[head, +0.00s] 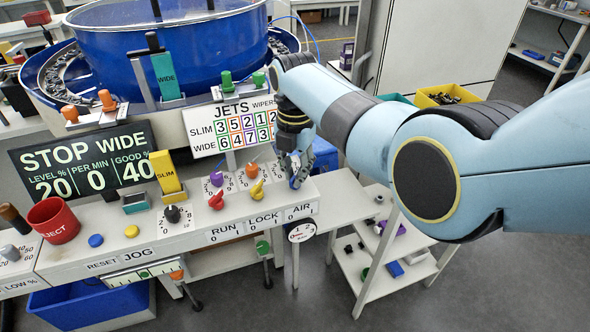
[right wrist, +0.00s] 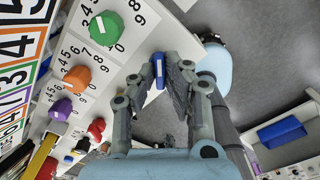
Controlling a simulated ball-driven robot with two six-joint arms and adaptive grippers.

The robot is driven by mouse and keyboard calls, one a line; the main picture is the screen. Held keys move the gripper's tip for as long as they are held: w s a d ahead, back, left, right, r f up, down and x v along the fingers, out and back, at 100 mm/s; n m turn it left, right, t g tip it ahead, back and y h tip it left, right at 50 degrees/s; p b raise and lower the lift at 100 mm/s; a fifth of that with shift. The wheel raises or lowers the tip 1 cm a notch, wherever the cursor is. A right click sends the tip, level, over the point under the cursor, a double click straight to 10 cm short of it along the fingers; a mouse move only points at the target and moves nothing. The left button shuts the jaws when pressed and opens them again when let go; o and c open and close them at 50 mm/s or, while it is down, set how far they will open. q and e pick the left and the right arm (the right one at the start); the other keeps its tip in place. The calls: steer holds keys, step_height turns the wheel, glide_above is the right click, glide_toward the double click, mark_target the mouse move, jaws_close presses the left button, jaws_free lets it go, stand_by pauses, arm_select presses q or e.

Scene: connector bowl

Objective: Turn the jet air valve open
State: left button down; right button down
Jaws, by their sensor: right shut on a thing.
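The jet air valve is at the right end of the control panel, above the AIR label (head: 299,211). My right gripper (head: 297,170) reaches down over it and hides most of it in the head view. In the right wrist view my right gripper (right wrist: 172,62) is shut, with a blue handle (right wrist: 158,74) showing at its fingertips. I take this to be the valve's handle, and its exact turn angle is hard to tell. My left gripper is not in view.
A purple knob (head: 216,177), an orange knob (head: 251,169), a red lever (head: 216,201) and a yellow lever (head: 257,191) stand left of my gripper. The JETS board (head: 232,124) is behind. A white shelf (head: 357,262) with small parts is at the lower right.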

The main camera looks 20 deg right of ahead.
steer(key=m+p, duration=0.1)
steer(key=m, duration=0.2)
steer(key=shift+r+p, duration=0.1)
steer(key=shift+p, duration=0.3)
steer(key=m+p, duration=0.1)
steer(key=m, duration=0.3)
steer(key=shift+m+p, duration=0.3)
steer(key=m+p, duration=0.1)
steer(key=m, duration=0.9)
steer(key=c, duration=1.4)
jaws_free()
